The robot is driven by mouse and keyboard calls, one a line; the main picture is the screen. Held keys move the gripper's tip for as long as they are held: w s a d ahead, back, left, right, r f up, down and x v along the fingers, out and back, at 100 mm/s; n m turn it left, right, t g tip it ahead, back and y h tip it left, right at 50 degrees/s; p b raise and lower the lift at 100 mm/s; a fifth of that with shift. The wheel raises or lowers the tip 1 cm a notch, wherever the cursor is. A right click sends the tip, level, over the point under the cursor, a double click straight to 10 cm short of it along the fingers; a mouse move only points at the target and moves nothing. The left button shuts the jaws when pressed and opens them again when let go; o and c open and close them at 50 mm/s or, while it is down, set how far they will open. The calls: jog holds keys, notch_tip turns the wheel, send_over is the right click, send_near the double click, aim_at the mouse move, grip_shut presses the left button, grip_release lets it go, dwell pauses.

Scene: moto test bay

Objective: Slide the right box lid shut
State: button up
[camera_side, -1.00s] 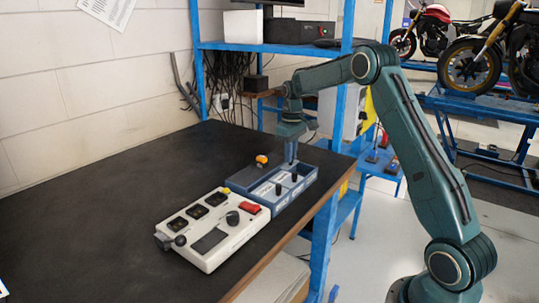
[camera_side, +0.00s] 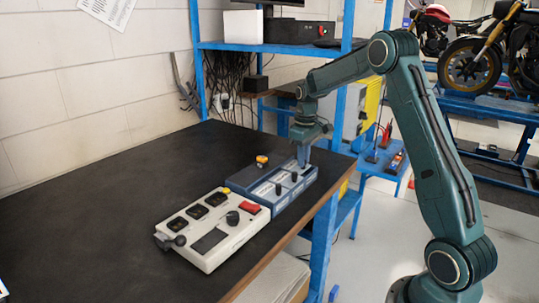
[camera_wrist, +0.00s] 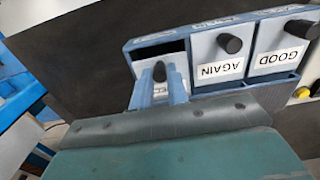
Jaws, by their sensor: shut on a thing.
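The blue box (camera_side: 281,207) stands near the right edge of the dark bench, with a row of lids with black knobs. In the wrist view, it shows three bays; the lids labelled AGAIN (camera_wrist: 217,68) and GOOD (camera_wrist: 279,58) cover theirs, labels upside down. The lid at the row's other end (camera_wrist: 145,68), the right lid, sits nearer the camera than these two, leaving a dark gap (camera_wrist: 160,50) behind it. My gripper (camera_side: 303,166) is shut on this lid's black knob (camera_wrist: 159,71), one finger on each side. The fingers partly hide its label.
A white control box (camera_side: 212,229) with black switches and a red button adjoins the blue box's left end. An orange-topped knob (camera_side: 262,160) stands behind the blue box. The bench (camera_side: 120,200) is clear to the left. Blue shelving (camera_side: 270,47) rises behind.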

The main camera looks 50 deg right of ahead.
jog(key=shift+s, duration=1)
jog(key=o, duration=0.7)
jog(key=shift+c, duration=0.2)
jog(key=shift+r, duration=0.1)
notch_tip(320, 180, up, 7)
dwell(0.3)
